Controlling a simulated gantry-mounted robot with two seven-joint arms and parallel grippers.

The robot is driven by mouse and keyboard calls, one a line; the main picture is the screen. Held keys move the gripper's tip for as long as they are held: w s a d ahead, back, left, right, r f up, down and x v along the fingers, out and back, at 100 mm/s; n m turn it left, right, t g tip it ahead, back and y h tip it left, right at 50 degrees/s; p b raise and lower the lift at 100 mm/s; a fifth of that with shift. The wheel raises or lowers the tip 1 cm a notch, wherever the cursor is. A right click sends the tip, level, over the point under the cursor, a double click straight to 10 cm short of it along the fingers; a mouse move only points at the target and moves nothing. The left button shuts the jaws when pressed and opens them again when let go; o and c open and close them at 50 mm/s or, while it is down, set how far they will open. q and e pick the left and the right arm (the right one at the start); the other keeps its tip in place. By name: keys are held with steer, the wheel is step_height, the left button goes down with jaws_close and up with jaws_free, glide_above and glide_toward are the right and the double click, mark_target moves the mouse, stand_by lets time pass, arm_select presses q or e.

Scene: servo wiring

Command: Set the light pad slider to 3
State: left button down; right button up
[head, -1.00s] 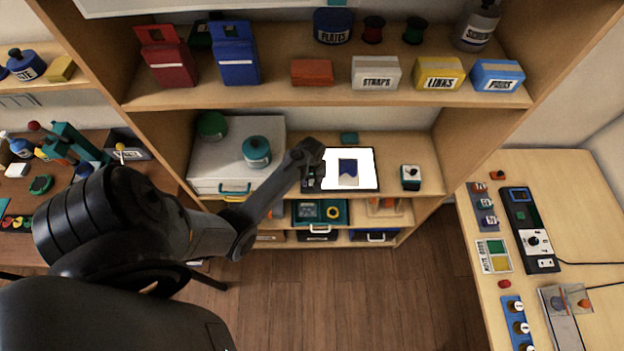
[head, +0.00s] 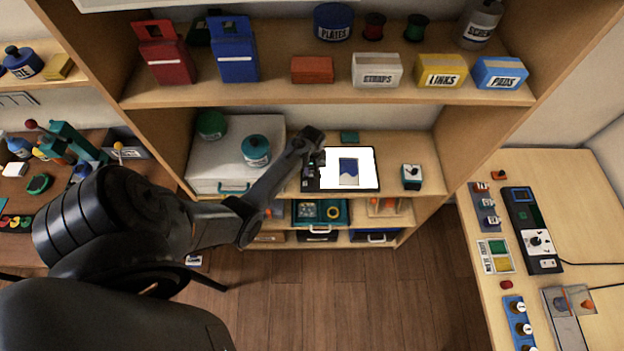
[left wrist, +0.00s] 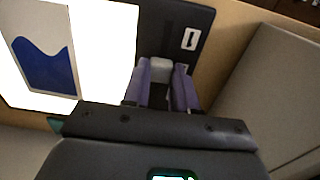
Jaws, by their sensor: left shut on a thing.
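The light pad (head: 375,184) lies on the shelf, its white panel lit and a dark strip along its left side. It also shows in the left wrist view (left wrist: 112,50), where a small white mark (left wrist: 190,38) is on the dark strip. My left gripper (head: 317,160) is over the upper part of that strip. In the left wrist view its two purple fingers (left wrist: 161,88) are shut on the grey slider knob (left wrist: 161,70). The scale numbers cannot be read. My right gripper is out of view.
A sheet with a blue shape (head: 348,172) lies on the lit panel. A white case with a teal jar (head: 257,150) stands left of the pad, and a small white box with a black knob (head: 411,176) stands right. An upper shelf (head: 285,96) overhangs behind.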

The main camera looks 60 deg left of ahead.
arm_select(q)
steer(key=a, duration=0.1)
steer(key=w+a+b, duration=0.1)
steer(key=w+a, duration=0.1)
steer(key=a, duration=0.1)
steer(key=shift+f+b, duration=0.1)
steer(key=shift+b, duration=0.2)
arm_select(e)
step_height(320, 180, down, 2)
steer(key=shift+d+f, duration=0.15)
arm_select(q)
steer(key=c, duration=1.3)
jaws_free()
steer(key=o, duration=0.4)
steer(key=shift+w+a, duration=0.1)
steer(key=shift+a, duration=0.05)
steer(key=shift+r, duration=0.2)
steer(key=shift+r, duration=0.3)
steer(key=shift+r+p, duration=0.65)
steer(key=shift+r, duration=4.3)
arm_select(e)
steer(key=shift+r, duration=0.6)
